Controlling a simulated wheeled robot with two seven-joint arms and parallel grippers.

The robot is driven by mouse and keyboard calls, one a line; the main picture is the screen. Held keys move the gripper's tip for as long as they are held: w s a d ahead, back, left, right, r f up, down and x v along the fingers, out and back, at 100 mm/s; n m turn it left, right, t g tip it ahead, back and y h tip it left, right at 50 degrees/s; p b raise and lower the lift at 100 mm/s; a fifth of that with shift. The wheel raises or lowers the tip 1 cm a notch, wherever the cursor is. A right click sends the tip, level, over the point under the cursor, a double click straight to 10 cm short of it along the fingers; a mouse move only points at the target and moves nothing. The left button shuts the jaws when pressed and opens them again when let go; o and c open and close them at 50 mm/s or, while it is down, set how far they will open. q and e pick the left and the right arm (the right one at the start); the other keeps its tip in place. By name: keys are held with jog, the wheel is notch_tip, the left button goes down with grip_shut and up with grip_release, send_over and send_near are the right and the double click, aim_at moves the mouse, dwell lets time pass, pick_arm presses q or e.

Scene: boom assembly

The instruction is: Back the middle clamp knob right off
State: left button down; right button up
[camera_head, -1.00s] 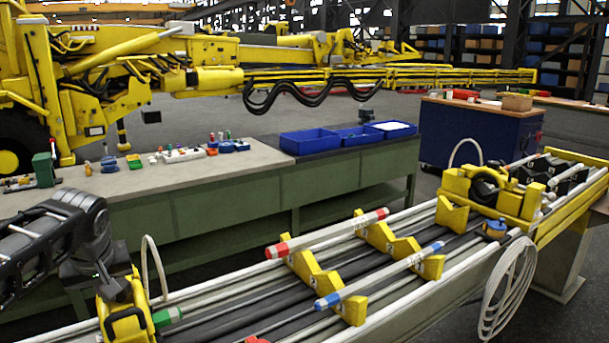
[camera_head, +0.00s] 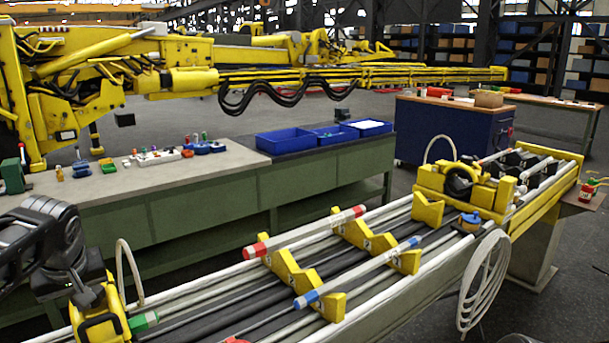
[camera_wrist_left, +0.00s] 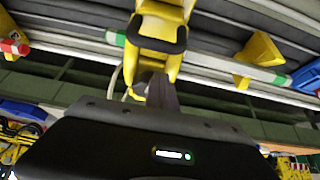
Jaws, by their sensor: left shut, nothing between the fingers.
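My left gripper (camera_head: 86,294) reaches in from the left, just above a yellow part with a black bar (camera_head: 97,322) at the near left end of the long rack. In the left wrist view, my left gripper's dark fingers (camera_wrist_left: 160,92) are shut and empty, close against this yellow part (camera_wrist_left: 160,28); whether they touch it I cannot tell. A yellow clamp with a black round opening (camera_head: 460,182) stands at the rack's far end, with a blue knob-like part (camera_head: 469,221) near it. Which one is the middle clamp knob I cannot tell. My right gripper is not in view.
Yellow notched supports (camera_head: 300,278) carry a red-ended tube (camera_head: 310,232) and a blue-ended tube (camera_head: 355,275). A green-ended tube (camera_head: 144,321) lies beside my left gripper. A coiled white hose (camera_head: 485,280) hangs at the rack's side. A bench (camera_head: 110,203) stands behind.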

aim_at(102, 294)
pick_arm(q)
jog(key=shift+w+d, duration=0.1)
jog(key=shift+d, duration=0.05)
jog(key=shift+w+d, duration=0.4)
jog(key=shift+d, duration=0.3)
jog(key=shift+w+d, duration=0.4)
jog(key=shift+w, duration=0.15)
dwell(0.4)
jog(key=shift+d+b, duration=0.2)
jog(key=shift+b, duration=0.2)
jog(key=shift+s+d, duration=0.15)
jog(key=shift+s, duration=0.05)
